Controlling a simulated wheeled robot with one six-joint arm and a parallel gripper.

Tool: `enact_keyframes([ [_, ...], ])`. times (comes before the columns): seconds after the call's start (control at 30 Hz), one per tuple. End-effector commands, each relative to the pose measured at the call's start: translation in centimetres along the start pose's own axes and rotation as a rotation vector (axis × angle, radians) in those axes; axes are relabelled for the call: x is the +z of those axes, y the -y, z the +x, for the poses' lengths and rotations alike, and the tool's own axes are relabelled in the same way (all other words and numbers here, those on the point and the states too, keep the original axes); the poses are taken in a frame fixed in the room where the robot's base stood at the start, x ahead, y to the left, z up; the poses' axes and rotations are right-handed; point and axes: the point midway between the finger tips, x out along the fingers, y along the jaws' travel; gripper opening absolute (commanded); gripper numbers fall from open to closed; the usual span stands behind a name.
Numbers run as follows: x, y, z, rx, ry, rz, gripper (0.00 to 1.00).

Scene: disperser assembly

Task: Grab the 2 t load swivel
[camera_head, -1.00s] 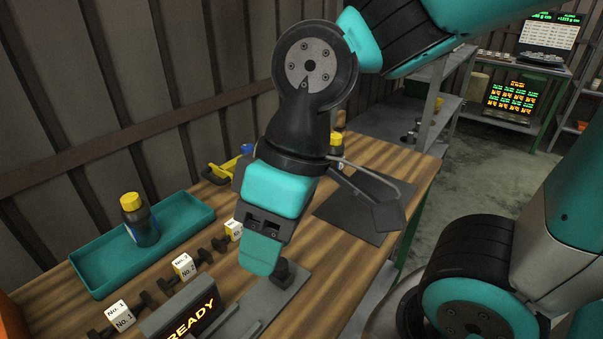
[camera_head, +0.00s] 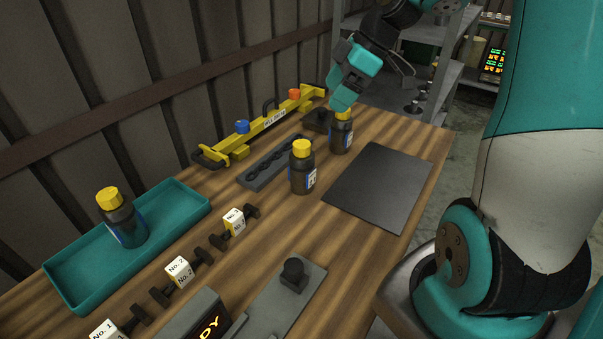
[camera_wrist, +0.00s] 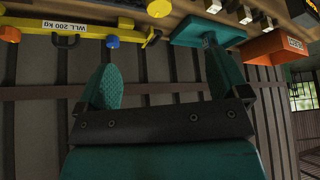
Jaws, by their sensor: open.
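I cannot make out anything marked 2 t, so I cannot tell which thing is the load swivel. A yellow beam (camera_head: 266,128) along the wall carries a blue piece (camera_head: 242,126) and an orange piece (camera_head: 294,94). In the wrist view the beam (camera_wrist: 85,26) reads "WLL 200 kg" and the blue piece (camera_wrist: 113,42) shows. Small dark pieces (camera_head: 413,107) stand on the grey shelf behind. My gripper (camera_head: 343,98) is above the table's far end, over a yellow-capped bottle. In the wrist view its fingers (camera_wrist: 164,88) are apart with nothing between them.
Yellow-capped bottles (camera_head: 302,170) (camera_head: 341,137) stand mid-table, and another (camera_head: 122,220) in the teal tray (camera_head: 75,283). Numbered blocks (camera_head: 180,268) and a grey fixture (camera_head: 285,300) are nearer. A dark mat (camera_head: 380,187) lies clear at right. A grey shelf unit (camera_head: 425,55) stands behind.

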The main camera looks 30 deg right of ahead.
Motion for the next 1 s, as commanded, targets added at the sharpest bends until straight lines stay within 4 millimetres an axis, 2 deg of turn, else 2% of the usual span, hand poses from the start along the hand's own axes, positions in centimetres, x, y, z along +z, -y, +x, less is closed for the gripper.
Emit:
enact_keyframes([
  [0.07, 0.2, -0.2, 0.9, -0.001, -0.003, -0.007, 0.93],
  [0.5, 0.1, -0.1, 10.3, -0.004, -0.001, -0.010, 0.93],
  [0.77, 0.1, -0.1, 12.4, -0.001, 0.000, -0.009, 0.93],
  [1.0, 0.4, 0.0, 15.9, -0.003, 0.000, -0.008, 0.93],
])
